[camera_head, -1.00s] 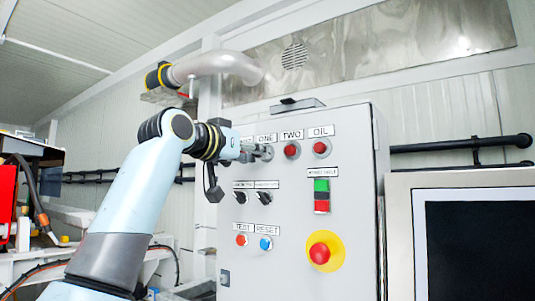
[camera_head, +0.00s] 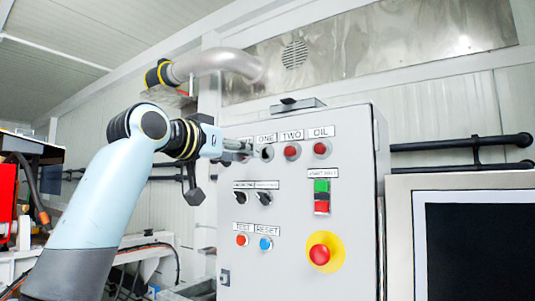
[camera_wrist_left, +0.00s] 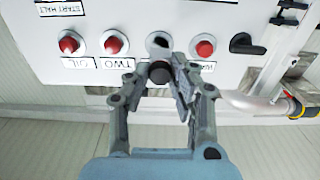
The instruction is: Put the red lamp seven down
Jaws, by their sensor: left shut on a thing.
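My left gripper (camera_head: 246,145) is in front of the upper left of the grey control cabinet (camera_head: 300,225), by the label ONE. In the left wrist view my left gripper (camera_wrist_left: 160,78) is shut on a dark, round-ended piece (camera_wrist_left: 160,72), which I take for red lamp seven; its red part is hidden. A dark empty hole (camera_head: 267,152) shows under the label ONE; it also shows in the left wrist view (camera_wrist_left: 158,41), just beyond the held piece. My right gripper is not in view.
Red lamps under TWO (camera_head: 291,152) and OIL (camera_head: 320,149) stay in the panel. Below are black switches (camera_head: 264,198), small buttons (camera_head: 265,243) and a red emergency stop (camera_head: 320,254). A metal pipe (camera_head: 215,63) runs above my arm. A dark screen (camera_head: 480,250) stands at right.

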